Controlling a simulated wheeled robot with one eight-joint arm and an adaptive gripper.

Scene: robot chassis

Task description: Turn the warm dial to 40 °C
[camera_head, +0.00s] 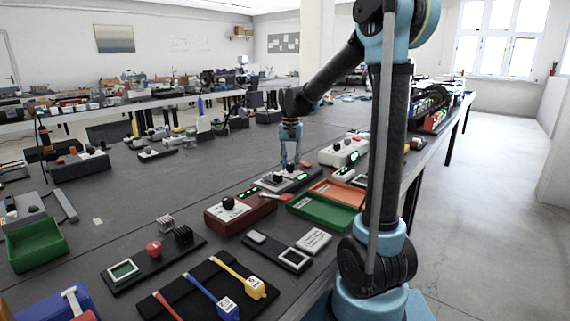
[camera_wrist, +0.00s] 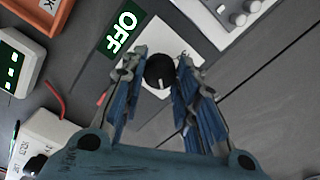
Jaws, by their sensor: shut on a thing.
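The dial is a round black knob (camera_wrist: 160,72) on a white plate (camera_wrist: 187,28) in the wrist view. A short pale mark shows at the knob's lower edge. A green display (camera_wrist: 122,33) beside the plate reads OFF. My gripper (camera_wrist: 162,60) has its two blue fingers on either side of the knob, shut on it. In the head view my gripper (camera_head: 290,161) points straight down at the dial's unit (camera_head: 290,182), near the middle of the table. The fingers partly hide the knob there. No 40 °C marking is legible.
In the head view a red box with a black knob (camera_head: 238,213), a green tray (camera_head: 325,212) and an orange tray (camera_head: 338,192) stand close by. A white unit (camera_head: 343,152) stands behind to the right. Bare table lies left of my gripper.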

